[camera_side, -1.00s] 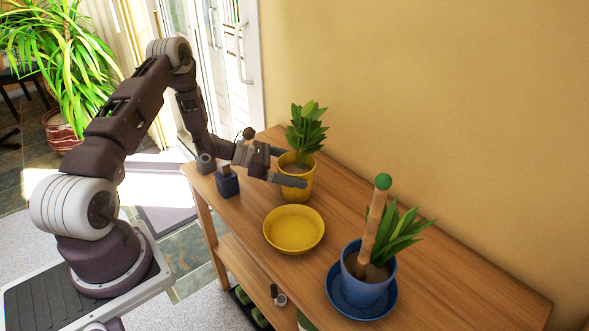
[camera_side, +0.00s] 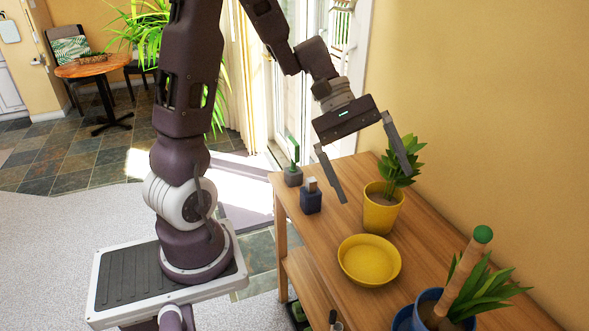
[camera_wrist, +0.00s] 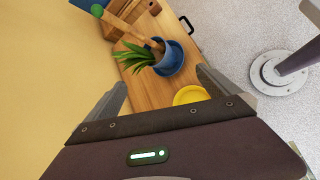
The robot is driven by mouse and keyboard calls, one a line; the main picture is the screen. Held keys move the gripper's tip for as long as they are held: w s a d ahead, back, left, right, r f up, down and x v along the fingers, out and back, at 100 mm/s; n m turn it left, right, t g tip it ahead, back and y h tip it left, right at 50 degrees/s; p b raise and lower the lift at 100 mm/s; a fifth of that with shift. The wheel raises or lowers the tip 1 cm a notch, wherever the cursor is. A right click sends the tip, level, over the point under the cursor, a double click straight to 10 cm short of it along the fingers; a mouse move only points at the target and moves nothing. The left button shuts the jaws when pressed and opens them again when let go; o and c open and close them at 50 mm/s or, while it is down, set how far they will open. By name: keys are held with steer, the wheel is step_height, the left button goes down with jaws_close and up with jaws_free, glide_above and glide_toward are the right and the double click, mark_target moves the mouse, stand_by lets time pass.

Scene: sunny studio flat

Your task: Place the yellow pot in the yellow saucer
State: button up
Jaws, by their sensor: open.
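The yellow pot (camera_side: 382,214) stands upright on the wooden table with a green leafy plant in it. The yellow saucer (camera_side: 369,262) lies empty on the table, nearer the camera and apart from the pot. My gripper (camera_side: 376,187) is open with nothing held. It is raised near the pot's plant, and one finger overlaps the leaves in the side view; I cannot tell whether they touch. In the wrist view, part of the yellow saucer (camera_wrist: 190,95) shows beyond my gripper (camera_wrist: 161,78). The yellow pot does not show there.
A blue pot (camera_side: 430,312) with a plant and a green-tipped wooden stake (camera_side: 462,275) stands in a blue saucer (camera_side: 402,320) at the near end. A dark blue bottle (camera_side: 311,199) and a small potted cactus (camera_side: 293,170) stand at the table's far left. A wall runs along the right.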

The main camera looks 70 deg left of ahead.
steer(key=s+r+m+t+y, duration=0.1)
steer(key=s+r+m+y, duration=0.1)
steer(key=s+m+y, duration=0.1)
steer(key=s+r+m+t+y, duration=0.1)
steer(key=s+r+m+y, duration=0.1)
steer(key=s+m, duration=0.3)
steer(key=s+d+r+m+t+y, duration=0.1)
steer(key=s+r+m+y, duration=0.1)
steer(key=s+m, duration=0.3)
steer(key=s+y, duration=0.1)
steer(key=s, duration=0.2)
steer(key=shift+s+y, duration=0.25)
steer(key=shift+y, duration=0.05)
steer(key=shift+d, duration=0.1)
